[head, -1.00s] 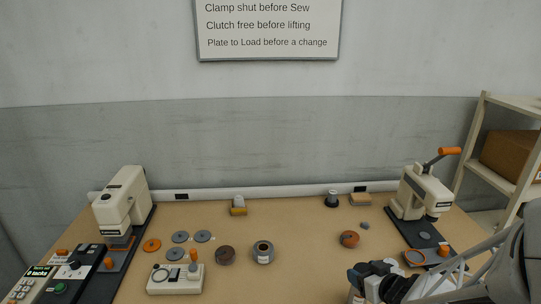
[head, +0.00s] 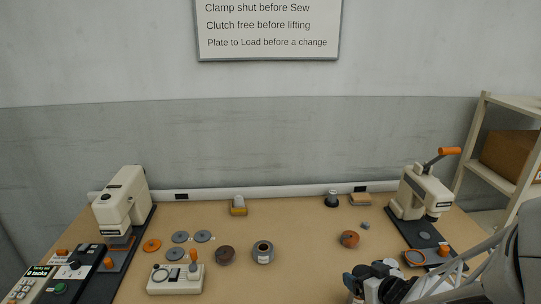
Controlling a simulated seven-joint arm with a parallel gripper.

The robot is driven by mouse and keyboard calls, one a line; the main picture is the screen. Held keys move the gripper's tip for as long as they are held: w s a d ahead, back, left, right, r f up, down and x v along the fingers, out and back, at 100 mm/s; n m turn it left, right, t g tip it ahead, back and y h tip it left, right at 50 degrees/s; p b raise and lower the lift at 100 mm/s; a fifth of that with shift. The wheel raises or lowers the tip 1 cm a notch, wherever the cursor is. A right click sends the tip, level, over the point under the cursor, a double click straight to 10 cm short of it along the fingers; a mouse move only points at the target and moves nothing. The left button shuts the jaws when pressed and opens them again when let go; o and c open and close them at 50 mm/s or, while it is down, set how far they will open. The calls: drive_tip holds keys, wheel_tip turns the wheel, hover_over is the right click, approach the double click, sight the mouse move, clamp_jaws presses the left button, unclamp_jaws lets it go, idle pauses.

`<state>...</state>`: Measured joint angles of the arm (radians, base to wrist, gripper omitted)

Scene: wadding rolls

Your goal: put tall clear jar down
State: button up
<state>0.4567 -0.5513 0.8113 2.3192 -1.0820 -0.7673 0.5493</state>
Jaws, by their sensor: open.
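My gripper (head: 358,284) is at the bottom of the head view, right of centre, low over the front of the bench. It is open, seen from behind and above, and my arm covers part of it. A small pale shape shows beside the fingers at the bottom edge of the picture. I cannot tell whether it is the tall clear jar or whether it touches the fingers. No other thing in view is plainly that jar.
A cream press with an orange handle (head: 424,192) stands at right, a cream machine (head: 122,200) at left. Brown roll (head: 225,255), grey roll (head: 263,252), orange-brown roll (head: 349,239) and a switch box (head: 175,279) lie between. The bench middle (head: 300,225) is clear.

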drive_tip(key=shift+r, duration=0.15)
drive_tip(key=shift+v, duration=2.8)
drive_tip(key=shift+w+h, duration=0.15)
drive_tip(key=shift+h, duration=0.15)
wheel_tip(320, 180, up, 10)
drive_tip(key=m+g+h, duration=0.4)
drive_tip(key=h, duration=0.3)
drive_tip(key=s+a+r+g+y, duration=0.3)
drive_tip(key=s+a+r+g, duration=0.2)
drive_tip(key=s+a, duration=0.6)
drive_tip(key=shift+r+g+y, duration=0.3)
drive_tip(key=shift+r+y, duration=0.1)
drive_tip(key=shift+r, duration=0.35)
